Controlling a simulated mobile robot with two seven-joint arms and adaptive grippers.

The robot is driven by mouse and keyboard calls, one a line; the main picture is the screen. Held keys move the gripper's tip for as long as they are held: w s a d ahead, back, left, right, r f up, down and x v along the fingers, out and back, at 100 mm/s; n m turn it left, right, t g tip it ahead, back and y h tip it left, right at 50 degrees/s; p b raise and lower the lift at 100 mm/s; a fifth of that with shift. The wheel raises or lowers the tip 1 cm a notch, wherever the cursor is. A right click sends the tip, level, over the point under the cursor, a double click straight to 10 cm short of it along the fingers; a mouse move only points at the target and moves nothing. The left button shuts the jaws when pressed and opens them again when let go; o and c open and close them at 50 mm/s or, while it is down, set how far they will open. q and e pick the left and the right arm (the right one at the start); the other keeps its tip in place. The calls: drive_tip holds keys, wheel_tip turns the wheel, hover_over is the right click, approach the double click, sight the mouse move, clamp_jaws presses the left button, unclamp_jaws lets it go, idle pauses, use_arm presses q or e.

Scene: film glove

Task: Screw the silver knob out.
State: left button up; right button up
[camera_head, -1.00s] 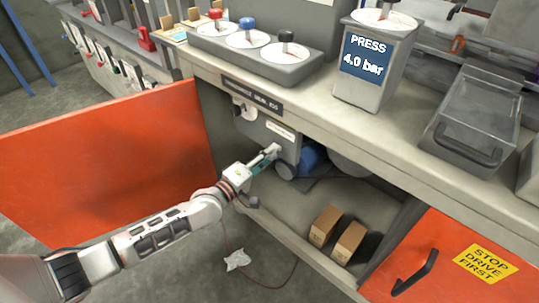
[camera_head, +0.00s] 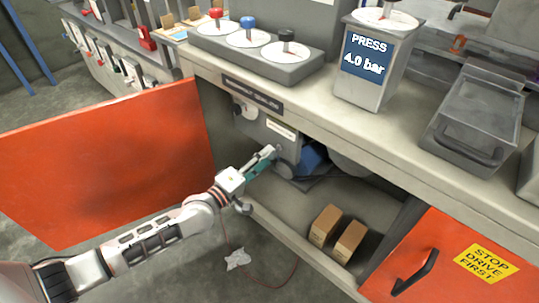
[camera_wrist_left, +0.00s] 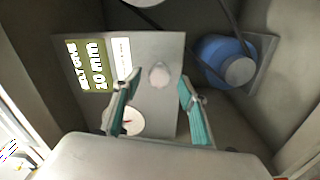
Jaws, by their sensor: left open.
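The silver knob (camera_wrist_left: 159,75) is a small, pale round knob on a grey panel (camera_wrist_left: 160,45) inside the open cabinet. In the head view I cannot make it out near my fingers. My left gripper (camera_wrist_left: 157,83) is open, with its teal-padded fingers apart. In the wrist view the knob appears between the fingertips, with a gap on each side; I cannot tell how much depth separates them. In the head view the left gripper (camera_head: 267,155) reaches into the cabinet opening. My right gripper is not in view.
A blue motor (camera_wrist_left: 222,60) sits right of the panel. A white dial (camera_wrist_left: 131,121) is near the left finger. The open orange door (camera_head: 110,155) stands left, the worktop (camera_head: 310,107) overhangs, and two cardboard boxes (camera_head: 337,234) stand on the cabinet floor.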

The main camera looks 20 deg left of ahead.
use_arm(q)
drive_tip(key=v, duration=0.9)
